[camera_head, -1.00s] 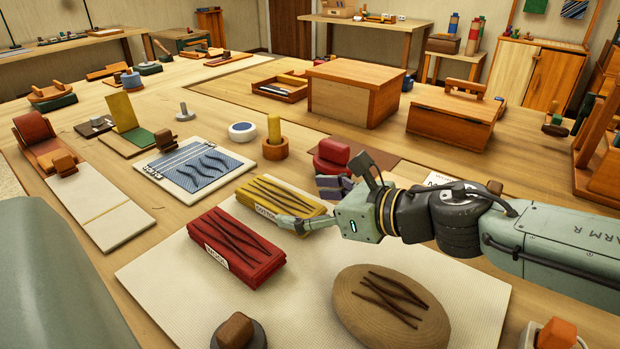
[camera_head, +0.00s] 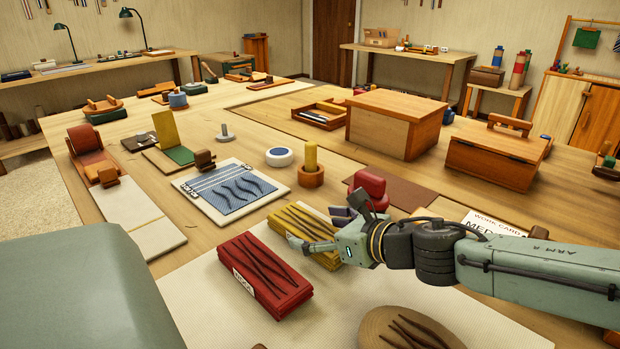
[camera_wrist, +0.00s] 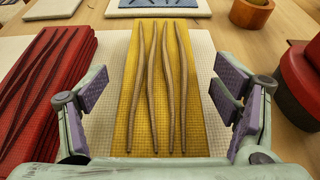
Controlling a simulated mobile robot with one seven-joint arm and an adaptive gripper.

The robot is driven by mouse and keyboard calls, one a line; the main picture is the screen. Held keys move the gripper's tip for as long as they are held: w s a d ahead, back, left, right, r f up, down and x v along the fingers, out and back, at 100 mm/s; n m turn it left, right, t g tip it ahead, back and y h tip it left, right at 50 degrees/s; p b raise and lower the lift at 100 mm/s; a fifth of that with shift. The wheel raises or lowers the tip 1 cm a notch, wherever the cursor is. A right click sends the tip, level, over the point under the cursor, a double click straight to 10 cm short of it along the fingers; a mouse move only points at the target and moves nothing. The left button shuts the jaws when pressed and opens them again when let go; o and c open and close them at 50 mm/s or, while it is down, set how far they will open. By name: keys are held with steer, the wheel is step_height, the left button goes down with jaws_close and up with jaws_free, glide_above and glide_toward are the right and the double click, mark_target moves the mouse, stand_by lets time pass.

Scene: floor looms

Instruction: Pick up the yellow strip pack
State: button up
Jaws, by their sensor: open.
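The yellow strip pack (camera_head: 302,229) lies on the pale mat, with dark wavy strips on its top. In the wrist view the yellow strip pack (camera_wrist: 122,108) runs lengthwise between my open fingers. My gripper (camera_head: 325,232) is at the pack's right end in the head view and partly hides it. In the wrist view my gripper (camera_wrist: 160,105) has its purple pads apart, one on each side of the pack. A gap shows between each pad and the pack, and nothing is held. I cannot tell the exact height of the fingertips.
A red strip pack (camera_head: 264,275) lies close on the left, also in the wrist view (camera_wrist: 60,75). A red rounded object (camera_head: 369,188) stands close behind my gripper. A round brown pad (camera_head: 400,335) sits in front. Bare mat (camera_head: 195,290) lies left of the red pack.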

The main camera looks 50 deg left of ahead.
steer(key=shift+a+f, duration=0.3)
steer(key=shift+a, duration=0.3)
steer(key=shift+c, duration=0.2)
steer(key=shift+s, duration=0.1)
steer(key=c, duration=1.3)
